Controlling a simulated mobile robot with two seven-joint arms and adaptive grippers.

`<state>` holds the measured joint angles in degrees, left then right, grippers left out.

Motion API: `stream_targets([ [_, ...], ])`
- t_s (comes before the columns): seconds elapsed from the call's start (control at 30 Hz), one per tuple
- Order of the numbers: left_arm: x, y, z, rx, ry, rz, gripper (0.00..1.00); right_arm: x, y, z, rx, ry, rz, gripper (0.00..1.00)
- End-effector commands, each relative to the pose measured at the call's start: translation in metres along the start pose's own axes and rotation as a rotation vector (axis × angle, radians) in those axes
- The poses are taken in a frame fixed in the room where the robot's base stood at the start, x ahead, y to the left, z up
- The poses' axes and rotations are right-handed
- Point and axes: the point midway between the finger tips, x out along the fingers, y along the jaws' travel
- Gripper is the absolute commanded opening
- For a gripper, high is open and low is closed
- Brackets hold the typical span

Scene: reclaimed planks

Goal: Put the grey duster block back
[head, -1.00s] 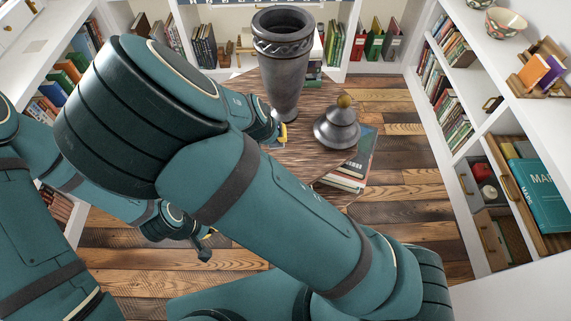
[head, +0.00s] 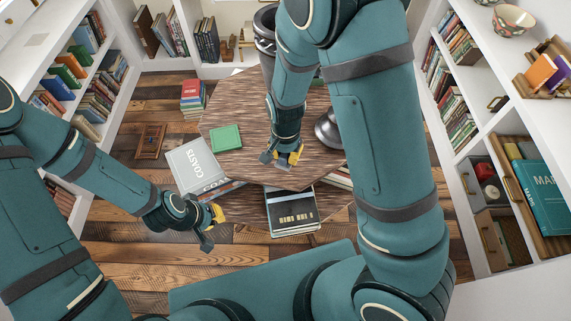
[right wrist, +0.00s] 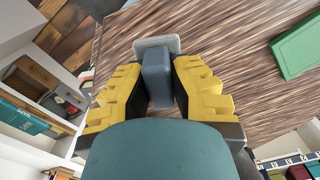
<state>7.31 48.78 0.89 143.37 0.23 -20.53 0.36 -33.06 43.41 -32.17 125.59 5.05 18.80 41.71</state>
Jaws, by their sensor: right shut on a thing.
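The grey duster block (right wrist: 156,75) is between the yellow fingers of my right gripper (right wrist: 158,85) in the right wrist view, with a paler grey plate at its far end. In the head view my right gripper (head: 283,158) is over the front part of the wooden tabletop (head: 240,165), pointing down. The block is mostly hidden there, and I cannot tell whether it touches the table. My left gripper (head: 211,226) is open and empty, low at the left, away from the table.
A green book (head: 226,138) lies on the tabletop, left of my right gripper. A dark urn (head: 265,42) and its lid (head: 325,130) are partly hidden behind my right arm. Book stacks (head: 292,212) stand around the table front. Shelves line both sides.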

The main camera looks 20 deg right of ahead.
Motion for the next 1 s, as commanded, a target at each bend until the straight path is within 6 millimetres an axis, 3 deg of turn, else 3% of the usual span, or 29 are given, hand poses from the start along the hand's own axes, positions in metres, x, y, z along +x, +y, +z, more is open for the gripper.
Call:
stream_targets([
  [0.43, 0.011, -0.004, 0.005, 0.004, -0.011, 0.001, 0.00, 0.046, 0.000, 0.000, -0.001, 0.000, 0.000, 0.00],
  [0.8, 0.013, -0.005, 0.006, 0.004, -0.013, 0.001, 0.00, 0.050, -0.001, -0.001, -0.001, 0.002, -0.001, 0.00],
  [0.83, 0.012, -0.005, 0.006, 0.004, -0.013, 0.001, 0.00, 0.049, -0.001, -0.001, -0.001, 0.002, -0.001, 0.28],
  [0.87, 0.012, -0.004, 0.006, 0.004, -0.013, 0.001, 0.00, 0.049, -0.001, -0.001, -0.001, 0.002, -0.001, 0.39],
  [1.0, 0.012, -0.004, 0.006, 0.004, -0.013, 0.001, 0.00, 0.049, -0.001, -0.001, -0.001, 0.002, -0.001, 0.41],
])
